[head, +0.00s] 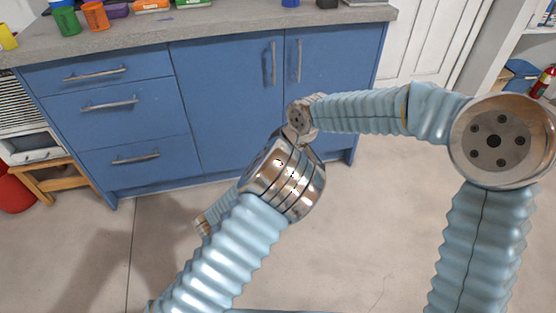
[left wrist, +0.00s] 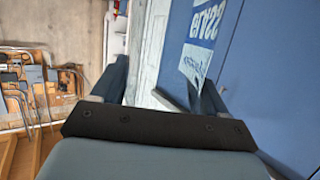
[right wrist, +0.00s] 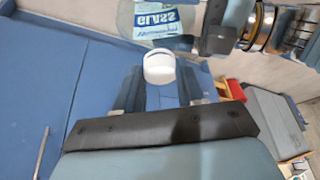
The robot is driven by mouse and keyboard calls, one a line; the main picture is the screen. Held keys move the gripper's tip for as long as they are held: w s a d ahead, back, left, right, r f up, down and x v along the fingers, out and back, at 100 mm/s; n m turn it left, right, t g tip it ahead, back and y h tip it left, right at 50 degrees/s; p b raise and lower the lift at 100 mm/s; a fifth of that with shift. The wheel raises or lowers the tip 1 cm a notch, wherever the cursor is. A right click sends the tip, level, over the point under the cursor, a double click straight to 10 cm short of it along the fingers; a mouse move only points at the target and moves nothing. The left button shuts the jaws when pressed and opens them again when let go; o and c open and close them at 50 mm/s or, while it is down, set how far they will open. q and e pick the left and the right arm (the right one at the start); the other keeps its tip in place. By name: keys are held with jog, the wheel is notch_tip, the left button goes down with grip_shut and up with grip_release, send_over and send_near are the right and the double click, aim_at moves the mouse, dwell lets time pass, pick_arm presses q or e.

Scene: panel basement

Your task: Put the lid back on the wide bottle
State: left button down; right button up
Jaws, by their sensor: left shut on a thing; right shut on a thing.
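The wide bottle (right wrist: 150,22) looks like clear glass with a white and blue label reading "GLASS". It is at the top of the right wrist view, beyond my right gripper. In the left wrist view its label (left wrist: 205,35) shows near the right finger. My left gripper (left wrist: 164,78) is shut on the bottle, its fingers wide apart around it. A round white lid (right wrist: 158,66) sits between the fingers of my right gripper (right wrist: 158,82), which is shut on it. The lid appears apart from the bottle. In the head view my arm links hide both grippers, the bottle and the lid.
A blue cabinet (head: 225,95) with drawers and doors stands ahead. Its grey counter (head: 225,30) carries a green cup (head: 66,20), an orange cup (head: 96,15) and other small items along the back. Bare floor lies in front. A wooden stool (head: 40,175) stands at the left.

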jog(key=m, duration=0.1)
jog(key=m+h, duration=0.1)
jog(key=m, duration=0.1)
jog(key=a+m+t, duration=0.1)
jog(key=m, duration=0.1)
jog(key=shift+s+h, duration=0.3)
jog(key=shift+h, duration=0.1)
jog(key=m+h, duration=0.1)
jog(key=m, duration=0.3)
jog(key=shift+t, duration=0.4)
jog(key=o, duration=1)
notch_tip(320, 180, up, 4)
jog(key=shift+f, duration=0.1)
jog(key=shift+a+r, duration=0.1)
jog(key=shift+r, duration=0.35)
jog(key=shift+s, duration=0.1)
jog(key=shift+c, duration=0.4)
